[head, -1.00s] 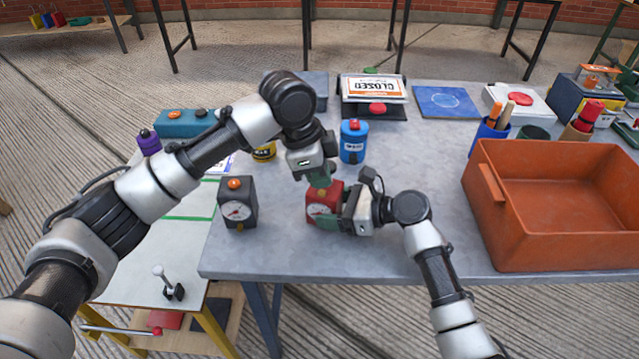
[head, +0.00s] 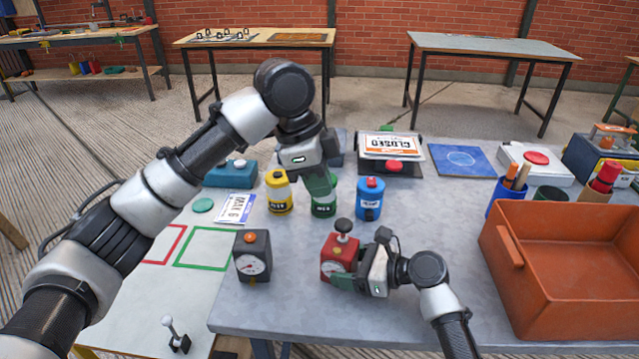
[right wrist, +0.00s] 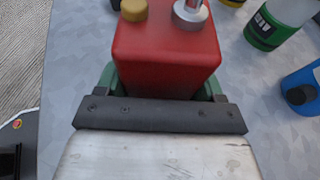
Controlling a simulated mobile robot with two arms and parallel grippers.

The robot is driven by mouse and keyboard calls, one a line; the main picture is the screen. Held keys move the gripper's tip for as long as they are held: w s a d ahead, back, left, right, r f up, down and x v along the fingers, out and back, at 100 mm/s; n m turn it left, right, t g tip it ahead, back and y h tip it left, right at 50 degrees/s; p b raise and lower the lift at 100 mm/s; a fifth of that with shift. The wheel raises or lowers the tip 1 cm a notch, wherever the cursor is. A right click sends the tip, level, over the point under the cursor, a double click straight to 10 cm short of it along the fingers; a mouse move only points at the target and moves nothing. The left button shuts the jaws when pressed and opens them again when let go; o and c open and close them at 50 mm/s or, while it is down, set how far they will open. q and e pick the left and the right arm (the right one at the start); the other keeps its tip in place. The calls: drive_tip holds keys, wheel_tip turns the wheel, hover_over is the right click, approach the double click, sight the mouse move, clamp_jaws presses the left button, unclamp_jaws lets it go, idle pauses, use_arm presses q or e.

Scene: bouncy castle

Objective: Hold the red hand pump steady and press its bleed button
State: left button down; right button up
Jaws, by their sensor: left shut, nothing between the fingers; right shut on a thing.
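The red hand pump (head: 333,262) stands upright on the grey table, with a round gauge on its front and a dark knob (head: 343,226) on top. My right gripper (head: 350,278) is shut on its body from the right. In the right wrist view, the red body (right wrist: 166,50) sits between the green fingers, with a brass-coloured cap (right wrist: 133,10) and a silver stem (right wrist: 190,12) on top. I cannot tell for sure which part is the bleed button. My left gripper (head: 321,190) is shut and empty, above and behind the pump, overlapping a green canister (head: 324,208) in view.
A dark grey gauge box (head: 252,258) stands left of the pump. Yellow (head: 278,193) and blue (head: 369,200) canisters stand behind. An orange bin (head: 560,262) fills the right side. A flat white board (head: 190,275) adjoins at left. Bare tabletop lies in front of the pump.

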drive_tip(key=o, duration=0.8)
drive_tip(key=shift+d+f, duration=0.1)
